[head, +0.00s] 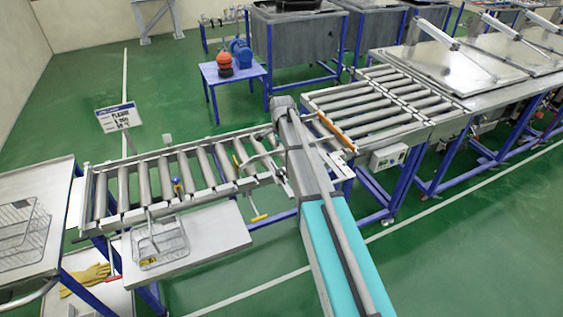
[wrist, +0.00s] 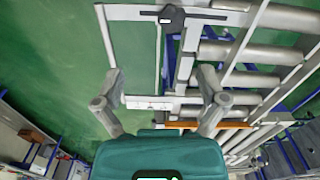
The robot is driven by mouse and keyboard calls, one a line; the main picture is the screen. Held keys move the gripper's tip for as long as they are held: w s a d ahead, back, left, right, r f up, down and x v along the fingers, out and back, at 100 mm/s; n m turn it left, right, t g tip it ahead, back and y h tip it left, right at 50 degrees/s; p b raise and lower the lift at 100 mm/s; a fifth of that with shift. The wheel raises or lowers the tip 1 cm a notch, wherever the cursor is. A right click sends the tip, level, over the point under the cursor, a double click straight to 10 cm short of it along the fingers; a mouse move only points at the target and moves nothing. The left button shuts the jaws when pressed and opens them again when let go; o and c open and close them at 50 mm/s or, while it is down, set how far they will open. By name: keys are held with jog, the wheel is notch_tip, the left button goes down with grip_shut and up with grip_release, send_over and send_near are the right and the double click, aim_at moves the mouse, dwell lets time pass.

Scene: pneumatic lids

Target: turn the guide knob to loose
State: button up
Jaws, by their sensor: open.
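In the wrist view a dark knob-like part (wrist: 172,18) with a bar to its right sits on a pale metal rail at the top; it looks like the guide knob, but its setting cannot be read. My gripper (wrist: 160,84) is open and empty, its two grey fingers spread below and apart from that part. A small white strip with faint marks (wrist: 152,103) shows between the fingers. In the head view my arm covers the right end of the roller conveyor (head: 160,176), and the knob cannot be made out clearly there.
An orange bar (head: 336,132) edges the right roller table (head: 375,105); a similar bar (wrist: 208,125) shows in the wrist view. A wire basket (head: 158,242) stands on the shelf below the conveyor. A yellow-handled lever (head: 258,217) juts out at its front. Green floor is clear at lower right.

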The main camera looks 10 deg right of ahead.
aim_at(281, 171)
jog(key=shift+w+d+r+m+p, duration=0.1)
jog(key=shift+w+r+m+p, duration=0.1)
jog(key=shift+w+r+m, duration=0.25)
jog(key=shift+w+r+m+p, duration=0.15)
jog(key=shift+w+r, duration=0.15)
jog(key=shift+w, duration=0.3)
jog(key=shift+f, duration=0.15)
notch_tip(281, 171, down, 14)
jog(key=b, duration=1.3)
jog(key=shift+r+b, duration=0.2)
jog(key=shift+b, duration=0.2)
jog(key=c, duration=1.2)
jog(key=shift+o, duration=0.2)
